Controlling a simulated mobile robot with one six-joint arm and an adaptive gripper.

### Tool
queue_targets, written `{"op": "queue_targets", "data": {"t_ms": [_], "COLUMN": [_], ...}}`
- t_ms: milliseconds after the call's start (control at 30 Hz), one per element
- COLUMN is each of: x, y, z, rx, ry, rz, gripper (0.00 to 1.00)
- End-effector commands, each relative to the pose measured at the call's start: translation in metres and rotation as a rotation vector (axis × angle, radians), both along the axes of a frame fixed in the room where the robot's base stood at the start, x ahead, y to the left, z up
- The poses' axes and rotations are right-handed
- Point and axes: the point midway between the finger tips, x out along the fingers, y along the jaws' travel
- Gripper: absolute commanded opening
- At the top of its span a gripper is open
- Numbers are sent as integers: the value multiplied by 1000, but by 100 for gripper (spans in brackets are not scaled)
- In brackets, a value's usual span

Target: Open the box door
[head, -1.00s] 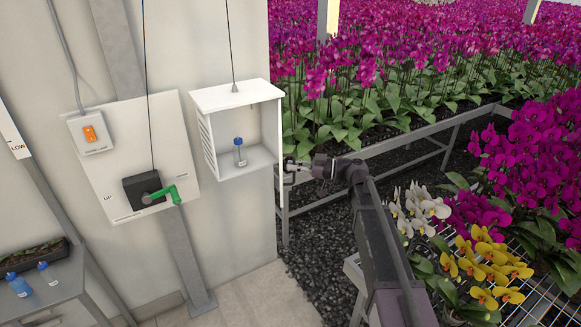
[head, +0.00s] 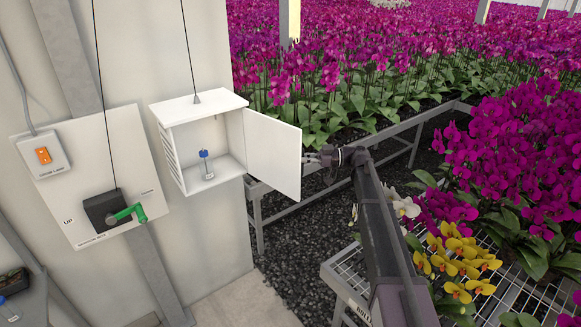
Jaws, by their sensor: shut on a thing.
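The white box (head: 201,104) hangs from a cable by the pale wall in the head view. Its door (head: 273,150) stands wide open, swung out to the right, with its flat face showing. A small bottle with a blue cap (head: 207,166) stands inside on the box floor. My gripper (head: 308,158) is at the door's right edge, shut on the door at its free side. The fingertips are small and partly hidden at the door edge, so the exact grip does not show.
A panel (head: 90,180) with a green crank handle (head: 128,213) and an orange switch (head: 43,155) is left of the box. Flower benches (head: 410,124) fill the right and back. Yellow orchids (head: 458,262) stand close to my arm. Gravel floor (head: 285,235) lies below the door.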

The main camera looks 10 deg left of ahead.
Motion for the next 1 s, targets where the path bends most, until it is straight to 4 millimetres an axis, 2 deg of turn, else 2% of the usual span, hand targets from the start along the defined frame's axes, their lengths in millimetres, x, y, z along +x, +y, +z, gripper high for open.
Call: {"op": "queue_targets", "data": {"t_ms": [33,100,333,533,900,933,1000], "x": [12,21,41,48,48,48,48], "y": [-4,-5,-4,-3,-1,-1,-1], "z": [-1,-1,-1,-1,-1,-1,-1], "rx": [-4,-4,-5,-4,-2,-2,-2], "ry": [0,1,1,0,0,0,0], "rz": [2,6,16,17,18,18,18], "gripper": [0,0,0,0,0,21,42]}}
